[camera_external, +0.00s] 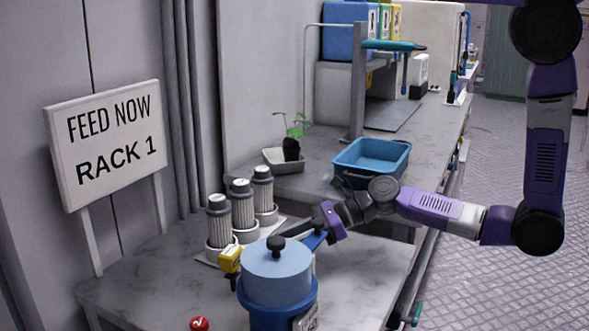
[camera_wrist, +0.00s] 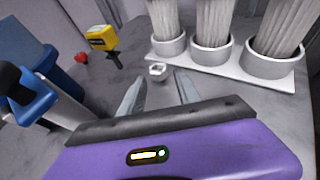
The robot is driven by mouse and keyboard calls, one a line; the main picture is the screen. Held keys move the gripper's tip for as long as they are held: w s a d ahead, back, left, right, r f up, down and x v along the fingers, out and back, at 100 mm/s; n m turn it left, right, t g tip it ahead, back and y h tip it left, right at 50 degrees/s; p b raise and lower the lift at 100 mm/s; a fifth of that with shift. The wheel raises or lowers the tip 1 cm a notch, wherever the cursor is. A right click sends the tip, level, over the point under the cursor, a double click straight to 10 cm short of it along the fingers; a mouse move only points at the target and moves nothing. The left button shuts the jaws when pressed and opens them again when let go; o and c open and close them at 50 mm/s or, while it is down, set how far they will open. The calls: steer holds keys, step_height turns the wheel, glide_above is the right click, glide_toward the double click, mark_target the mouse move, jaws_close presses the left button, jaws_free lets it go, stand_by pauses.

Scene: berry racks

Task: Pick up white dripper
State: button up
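A small white piece with a faceted rim, which looks like the white dripper (camera_wrist: 157,71), lies on the grey worktop in the wrist view. It is just in front of the white rack base. My gripper (camera_wrist: 159,77) is open, with its two grey fingers pointing at the piece from either side. I cannot tell whether the piece is fully between the fingertips, and no contact shows. In the external view my gripper (camera_external: 302,233) reaches in low behind the blue canister, and I cannot make out the white piece there.
A blue canister (camera_external: 277,275) with a black knob stands close to my gripper. Three white-and-grey cylinders (camera_external: 243,210) stand in a white rack (camera_wrist: 225,67). A yellow device (camera_wrist: 102,38) and a red round thing (camera_wrist: 82,57) are nearby. A blue tub (camera_external: 372,158) is farther back.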

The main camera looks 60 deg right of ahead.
steer(key=x, duration=0.6)
steer(key=shift+w+a+f, duration=0.15)
steer(key=shift+w+a, duration=0.1)
steer(key=shift+a, duration=0.05)
jaws_close()
